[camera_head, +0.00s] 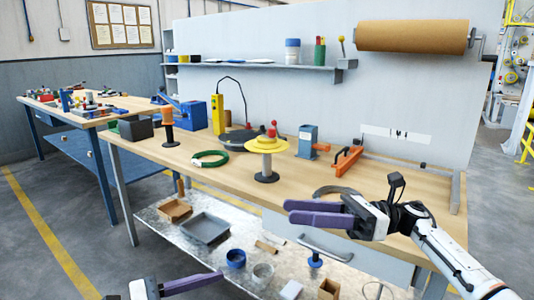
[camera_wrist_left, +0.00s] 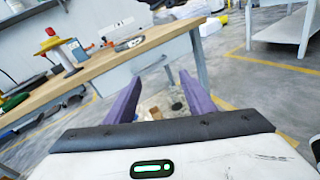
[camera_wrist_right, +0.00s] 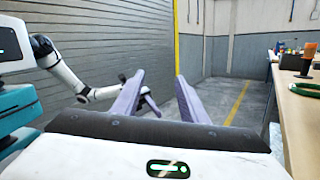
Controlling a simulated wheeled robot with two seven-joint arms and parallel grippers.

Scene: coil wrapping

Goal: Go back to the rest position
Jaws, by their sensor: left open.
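My right gripper (camera_head: 289,212) is over the front right edge of the workbench (camera_head: 420,185). In the right wrist view its two purple fingers (camera_wrist_right: 160,76) stand apart with nothing between them. My left gripper (camera_head: 220,275) shows partly at the bottom of the head view, in front of the bench. In the left wrist view its fingers (camera_wrist_left: 158,75) are apart and empty. A green coil (camera_head: 210,159) lies flat on the bench. A yellow-topped stand with a red knob (camera_head: 266,146) stands beside it, apart from both grippers.
An orange spool (camera_head: 167,122), a blue device (camera_head: 308,140) and an orange bracket (camera_head: 347,160) stand on the bench. A brown roll (camera_head: 412,37) hangs above. The lower shelf (camera_head: 155,218) holds trays and cups. A second table (camera_head: 60,108) stands at left. Floor in front is clear.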

